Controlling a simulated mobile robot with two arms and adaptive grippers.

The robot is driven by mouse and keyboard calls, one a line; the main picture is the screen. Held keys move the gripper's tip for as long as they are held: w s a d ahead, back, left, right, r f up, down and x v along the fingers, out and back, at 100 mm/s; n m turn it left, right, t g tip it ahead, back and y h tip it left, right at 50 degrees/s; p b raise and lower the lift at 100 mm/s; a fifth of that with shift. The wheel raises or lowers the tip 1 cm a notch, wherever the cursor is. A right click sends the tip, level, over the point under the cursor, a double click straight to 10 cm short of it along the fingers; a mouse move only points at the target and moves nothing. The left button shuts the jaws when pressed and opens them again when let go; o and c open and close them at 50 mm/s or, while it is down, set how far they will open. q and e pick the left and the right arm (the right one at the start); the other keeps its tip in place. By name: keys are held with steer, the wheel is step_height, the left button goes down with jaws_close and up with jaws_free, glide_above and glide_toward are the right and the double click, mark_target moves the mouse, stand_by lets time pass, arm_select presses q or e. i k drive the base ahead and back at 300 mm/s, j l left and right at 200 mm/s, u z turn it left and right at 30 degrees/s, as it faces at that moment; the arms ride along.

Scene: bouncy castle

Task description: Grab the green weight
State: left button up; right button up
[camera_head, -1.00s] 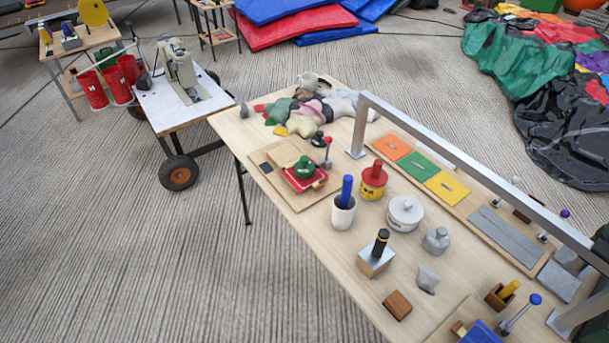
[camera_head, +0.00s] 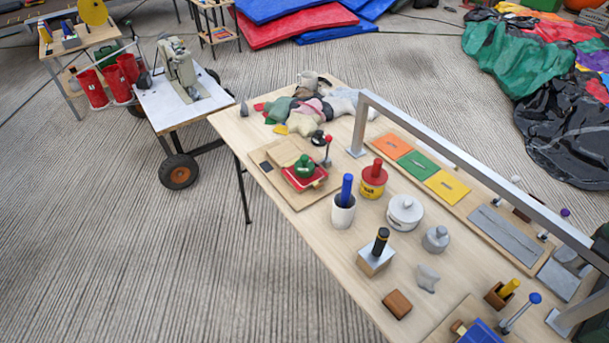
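The green weight (camera_head: 304,167) has a knob on top. It sits upright on a red tray (camera_head: 318,182), which rests on a wooden board (camera_head: 276,157) near the far left part of the long wooden table. A small lever with a red ball top (camera_head: 328,140) stands just behind it. Neither of my grippers is in the head view.
On the table (camera_head: 347,267) stand a white cup with a blue handle (camera_head: 343,214), a red and yellow pot (camera_head: 373,182), a white tin (camera_head: 405,213) and a grey weight (camera_head: 436,239). A metal frame (camera_head: 459,163) spans the table's right side.

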mark_target(303, 167)
steer(key=i+j+u, duration=0.25)
steer(key=j, duration=0.3)
steer(key=i+j+u, duration=0.2)
steer(key=i+j, duration=0.2)
steer(key=j, duration=0.1)
